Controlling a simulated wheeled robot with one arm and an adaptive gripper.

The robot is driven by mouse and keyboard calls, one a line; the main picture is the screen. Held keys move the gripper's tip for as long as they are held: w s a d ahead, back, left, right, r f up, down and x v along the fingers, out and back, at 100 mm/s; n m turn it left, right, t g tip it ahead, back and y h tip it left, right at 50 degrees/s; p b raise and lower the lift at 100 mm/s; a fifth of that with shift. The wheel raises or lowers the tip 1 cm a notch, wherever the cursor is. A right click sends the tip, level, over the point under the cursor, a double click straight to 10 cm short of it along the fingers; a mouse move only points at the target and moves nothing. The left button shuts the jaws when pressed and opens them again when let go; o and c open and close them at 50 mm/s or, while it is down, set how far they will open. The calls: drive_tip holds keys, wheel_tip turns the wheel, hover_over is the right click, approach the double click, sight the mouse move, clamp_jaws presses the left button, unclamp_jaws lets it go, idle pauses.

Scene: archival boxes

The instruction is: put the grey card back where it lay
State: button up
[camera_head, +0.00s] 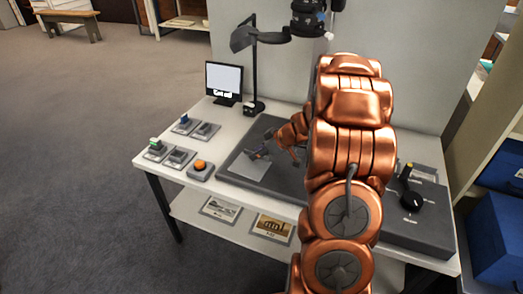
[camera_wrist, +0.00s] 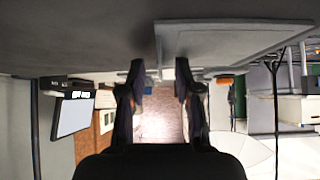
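A flat grey card (camera_head: 222,184) lies on the dark mat (camera_head: 283,192) at its front left corner. In the wrist view, which is upside down, a flat grey panel with a pale rim (camera_wrist: 225,42), likely the card, lies on the dark surface near my right fingertip. My gripper (camera_head: 262,154) is low over the mat, just behind the card. In the wrist view its two fingers (camera_wrist: 160,72) stand apart with a clear gap and nothing visibly held. Whether a fingertip touches the panel cannot be told. My arm hides part of the mat.
An orange button (camera_head: 200,166) and several small grey blocks (camera_head: 180,157) stand left of the mat. A monitor (camera_head: 224,80) and a black lamp (camera_head: 254,65) are behind. A black knob (camera_head: 411,200) is at right. Pictures (camera_head: 272,227) lie on the lower shelf.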

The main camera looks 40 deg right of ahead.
sight(243, 159)
clamp_jaws()
idle(0.5)
drive_tip(key=a+b, duration=0.2)
drive_tip(key=shift+f+b, duration=0.2)
drive_tip(key=shift+b, duration=0.2)
drive_tip(key=shift+w+a+r+b, duration=0.1)
drive_tip(key=shift+a+r+b, duration=0.1)
drive_tip(key=shift+a+b, duration=0.5)
drive_tip(key=shift+o, duration=0.2)
unclamp_jaws()
